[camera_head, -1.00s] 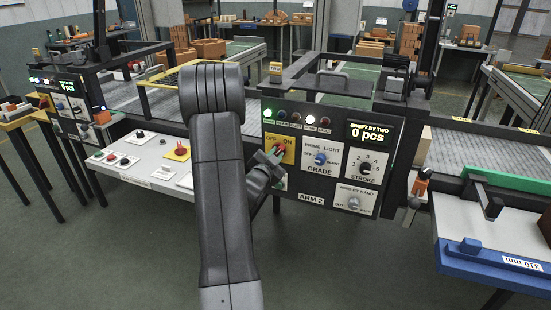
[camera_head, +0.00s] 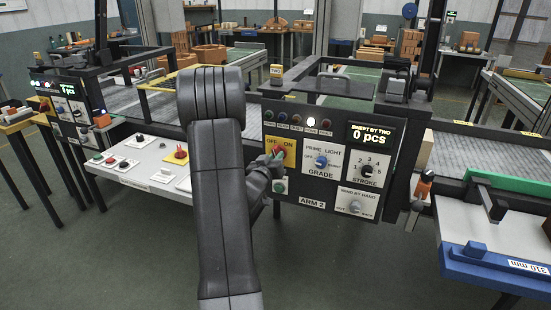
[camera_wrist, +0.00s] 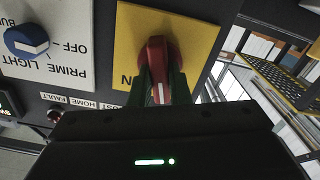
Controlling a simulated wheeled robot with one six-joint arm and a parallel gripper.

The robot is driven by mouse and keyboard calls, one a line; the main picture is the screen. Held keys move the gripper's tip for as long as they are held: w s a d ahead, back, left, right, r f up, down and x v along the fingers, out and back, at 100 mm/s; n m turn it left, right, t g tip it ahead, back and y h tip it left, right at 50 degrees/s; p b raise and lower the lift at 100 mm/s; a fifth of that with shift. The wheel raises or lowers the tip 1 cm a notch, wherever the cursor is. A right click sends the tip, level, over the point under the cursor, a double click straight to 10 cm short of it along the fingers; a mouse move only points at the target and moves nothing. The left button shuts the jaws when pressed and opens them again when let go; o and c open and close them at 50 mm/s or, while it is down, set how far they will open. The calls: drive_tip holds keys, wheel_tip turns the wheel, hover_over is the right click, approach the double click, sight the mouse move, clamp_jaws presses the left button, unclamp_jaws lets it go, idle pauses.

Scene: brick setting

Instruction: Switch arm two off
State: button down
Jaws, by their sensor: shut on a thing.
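The arm 2 panel carries a yellow OFF/ON plate (camera_head: 289,146) at its upper left, with a red rotary switch on it. The switch (camera_wrist: 155,52) shows clearly in the wrist view, with a white line on its handle pointing roughly down the picture. My gripper (camera_head: 275,160) is at the plate, and in the wrist view its greenish fingers (camera_wrist: 162,88) are shut on the switch handle, one on each side. The OFF word is hidden in the wrist view. The ARM 2 label (camera_head: 312,202) is below. On the lamp row, the HOME lamp (camera_head: 311,122) is lit and the leftmost lamp (camera_head: 268,115) is dark.
Right of the switch are the PRIME/LIGHT grade knob (camera_head: 321,161), the STROKE knob (camera_head: 367,171) and a display (camera_head: 371,134) reading 0 pcs. A wind-by-hand knob (camera_head: 354,207) is lower. A white control shelf (camera_head: 135,165) stands left of my arm.

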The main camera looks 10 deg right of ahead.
drive_tip(key=n+p, duration=0.1)
drive_tip(key=n, duration=0.4)
drive_tip(key=shift+n, duration=0.3)
idle(0.4)
drive_tip(key=c, duration=1.4)
unclamp_jaws()
drive_tip(key=shift+o, duration=0.2)
drive_tip(key=b+v, duration=0.1)
drive_tip(key=v, duration=1.2)
drive_tip(key=shift+s+a, duration=0.3)
